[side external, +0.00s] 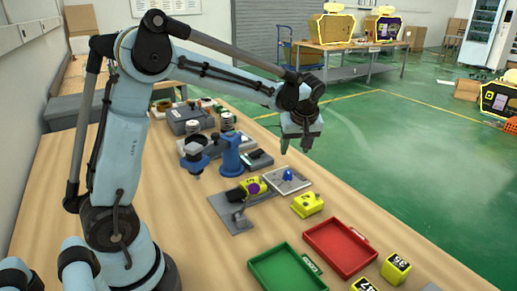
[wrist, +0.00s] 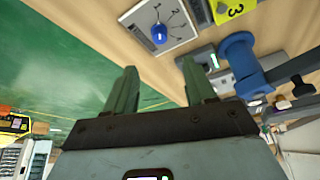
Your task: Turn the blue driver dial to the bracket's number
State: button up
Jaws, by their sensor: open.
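The blue driver dial (side external: 288,174) sits on a pale square plate (side external: 303,185) on the table. In the wrist view the dial (wrist: 158,34) stands near the top centre, with dark marks and numbers around it that are too small to read surely. A yellow bracket (wrist: 236,12) bears a black 3 and is cut by the top edge; it appears to be the yellow piece (side external: 252,186) on the grey stand in the side view. My gripper (side external: 304,146) is open and empty, in the air above and behind the dial; its fingers (wrist: 160,82) are apart, touching nothing.
Grey equipment (side external: 186,118) stands behind. The table's right edge borders open green floor.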

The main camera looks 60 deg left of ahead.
aim_at(288, 171)
jog(key=x, duration=1.1)
jog(key=shift+a+f, duration=0.1)
jog(key=shift+f, duration=0.2)
jog(key=shift+c, duration=0.5)
jog(key=c, duration=0.9)
